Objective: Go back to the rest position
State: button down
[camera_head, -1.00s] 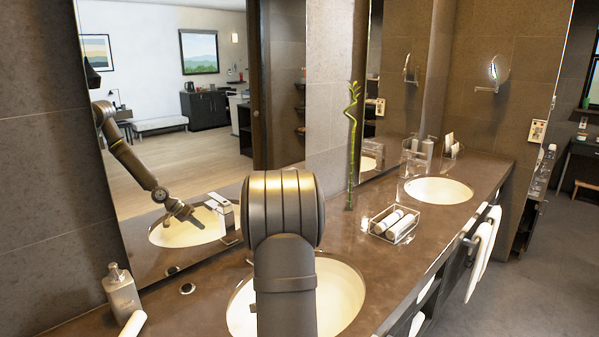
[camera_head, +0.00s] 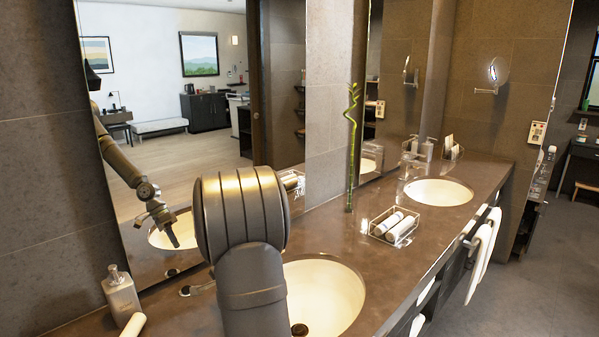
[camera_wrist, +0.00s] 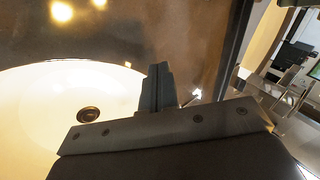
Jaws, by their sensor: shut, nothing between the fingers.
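My gripper (camera_wrist: 157,88) shows in the wrist view with its fingers together and nothing between them, above the counter beside the near sink (camera_wrist: 40,120). In the head view my arm's large joint stands in front of the near sink (camera_head: 335,290) and hides its left part. The gripper itself is hidden there behind the arm. The mirror shows the gripper's reflection pointing down over the reflected sink.
A soap dispenser (camera_head: 121,293) stands on the counter at the left, with a white rolled item (camera_head: 133,326) beside it. A wire basket (camera_head: 394,226) with rolled towels and a bamboo stalk (camera_head: 350,150) stand right of my arm. The far sink (camera_head: 438,191) is clear.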

jog(key=shift+n+g, duration=0.6)
jog(key=shift+n, duration=0.1)
jog(key=shift+s+a+r, duration=0.1)
jog(key=shift+s+a, duration=0.45)
jog(key=shift+a, duration=0.4)
jog(key=shift+s+a+r, duration=0.1)
jog(key=shift+s+a, duration=0.45)
jog(key=shift+a, duration=0.35)
